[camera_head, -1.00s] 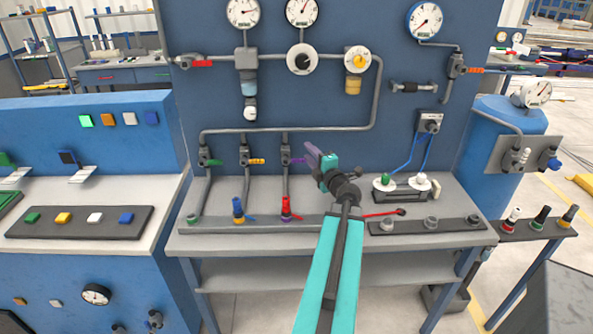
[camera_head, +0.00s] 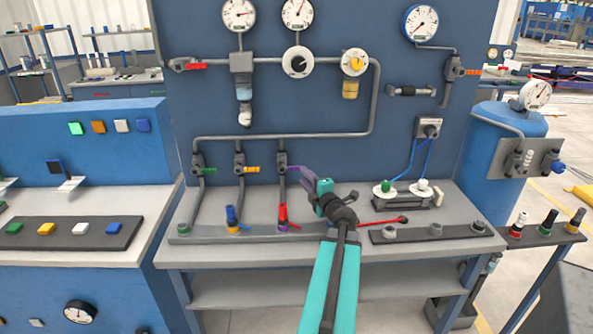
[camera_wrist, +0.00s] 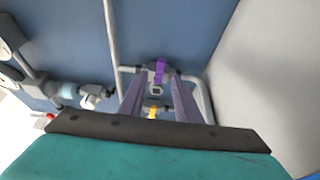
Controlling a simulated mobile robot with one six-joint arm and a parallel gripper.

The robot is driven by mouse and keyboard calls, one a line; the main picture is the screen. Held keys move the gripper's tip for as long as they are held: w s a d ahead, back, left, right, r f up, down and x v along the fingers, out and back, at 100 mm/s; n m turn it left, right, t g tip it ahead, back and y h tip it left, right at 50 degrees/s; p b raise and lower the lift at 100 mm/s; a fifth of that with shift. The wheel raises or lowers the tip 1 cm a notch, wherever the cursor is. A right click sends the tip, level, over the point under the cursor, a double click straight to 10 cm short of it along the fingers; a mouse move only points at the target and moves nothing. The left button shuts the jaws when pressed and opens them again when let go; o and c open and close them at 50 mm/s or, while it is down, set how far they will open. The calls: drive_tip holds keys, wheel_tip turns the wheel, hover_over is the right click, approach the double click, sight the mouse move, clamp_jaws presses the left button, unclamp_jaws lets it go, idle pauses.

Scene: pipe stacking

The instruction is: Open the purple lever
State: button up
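The purple lever (camera_head: 293,168) is on the rightmost of three valves on the pipes of the blue panel, pointing right in the head view. In the wrist view the purple lever (camera_wrist: 160,70) is upright in the picture, just beyond and between my fingertips. My gripper (camera_head: 305,174) is just right of the lever in the head view. In the wrist view my gripper (camera_wrist: 157,88) has its two purplish-grey fingers spread apart with nothing held between them. I cannot tell whether a finger touches the lever.
A yellow lever (camera_head: 252,169) and a green lever (camera_head: 208,170) sit on the valves to the left. Blue (camera_head: 232,216) and red (camera_head: 283,215) handled fittings stand on the bench below. A grey pipe (camera_wrist: 111,35) runs left of the fingers in the wrist view.

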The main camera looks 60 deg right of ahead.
sight(297, 168)
drive_tip(key=shift+w, duration=0.1)
drive_tip(key=shift+p+x, duration=0.45)
drive_tip(key=shift+x, duration=3.25)
clamp_jaws()
